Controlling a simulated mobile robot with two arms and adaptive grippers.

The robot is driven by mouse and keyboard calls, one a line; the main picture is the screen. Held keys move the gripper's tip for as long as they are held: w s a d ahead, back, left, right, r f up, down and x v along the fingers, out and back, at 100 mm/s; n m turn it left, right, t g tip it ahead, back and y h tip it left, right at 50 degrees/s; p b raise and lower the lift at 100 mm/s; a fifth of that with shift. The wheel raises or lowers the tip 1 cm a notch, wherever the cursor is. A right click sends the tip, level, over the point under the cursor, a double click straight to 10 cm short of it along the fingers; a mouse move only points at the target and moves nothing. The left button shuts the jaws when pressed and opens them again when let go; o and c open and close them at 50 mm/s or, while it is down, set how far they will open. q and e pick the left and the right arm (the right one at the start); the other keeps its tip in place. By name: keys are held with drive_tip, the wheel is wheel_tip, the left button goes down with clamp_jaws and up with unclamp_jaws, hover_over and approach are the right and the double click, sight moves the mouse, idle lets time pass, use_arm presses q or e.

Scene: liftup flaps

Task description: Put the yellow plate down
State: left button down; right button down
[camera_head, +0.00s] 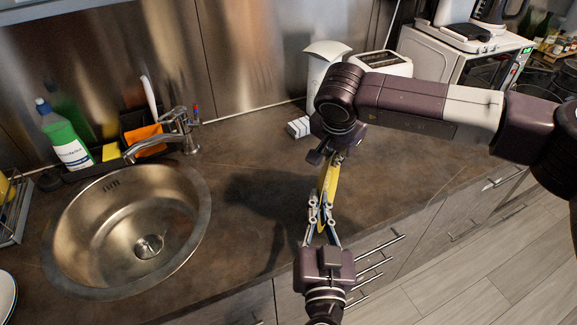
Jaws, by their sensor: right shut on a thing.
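The yellow plate (330,183) is upright, seen almost edge-on, above the counter in the middle of the head view. My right gripper (334,156) comes from above and is shut on the plate's upper edge; its fingertips are partly hidden by its own body. My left gripper (320,207) comes from below, with its fingertips on either side of the plate's lower edge. Whether they press on the plate or stand slightly apart from it is not clear.
The brown counter (245,190) is clear between the round sink (75,235) and the grippers. A faucet (170,130), green bottle (65,135) and sponges stand behind the sink. A toaster (386,63) and microwave (470,65) stand at the back right.

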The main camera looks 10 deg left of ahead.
use_arm(q)
drive_tip(key=c, duration=2.2)
unclamp_jaws()
drive_tip(key=shift+f, duration=0.15)
use_arm(e)
drive_tip(key=c, duration=2.1)
unclamp_jaws()
drive_tip(key=shift+f, duration=0.1)
use_arm(q)
drive_tip(key=shift+o, duration=0.4)
drive_tip(key=o, duration=0.8)
drive_tip(key=shift+c, duration=0.2)
drive_tip(key=s+d, duration=0.1)
drive_tip(key=s, duration=1.1)
drive_tip(key=shift+d, duration=0.35)
use_arm(e)
drive_tip(key=o, duration=0.8)
use_arm(q)
drive_tip(key=shift+w, duration=0.1)
